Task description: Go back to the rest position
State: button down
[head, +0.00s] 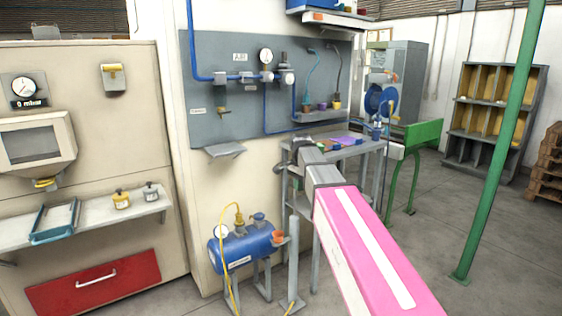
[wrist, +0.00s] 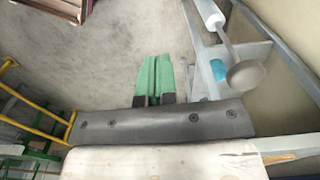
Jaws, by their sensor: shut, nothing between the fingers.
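My gripper (wrist: 154,62) shows in the wrist view as two green fingers side by side, shut with nothing held between them. Bare grey floor lies beyond the fingertips. In the head view my pink and white arm reaches forward from the lower right. Its far end is at the near left side of a grey metal workbench (head: 372,150); the fingers cannot be made out there. Several small coloured items lie on the bench top, apart from the fingers as seen in the wrist view.
A blue air tank (head: 245,248) and a grey post (head: 293,262) stand left of my arm. A green pole (head: 500,130) rises at the right. A shelf rack (head: 492,110) stands at the back. In the wrist view, yellow rails (wrist: 35,110) are at left.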

jog(key=s+d+f+n, duration=0.3)
jog(key=s+f, duration=0.3)
jog(key=f, duration=0.3)
jog(key=s+d+f+n, duration=0.4)
jog(key=s+f, duration=0.3)
jog(key=f, duration=0.2)
jog(key=s+d+f+n, duration=0.3)
jog(key=s+f, duration=0.3)
jog(key=f, duration=0.3)
jog(key=shift+s+d+f, duration=0.2)
jog(key=shift+s+d, duration=0.15)
jog(key=shift+d, duration=0.55)
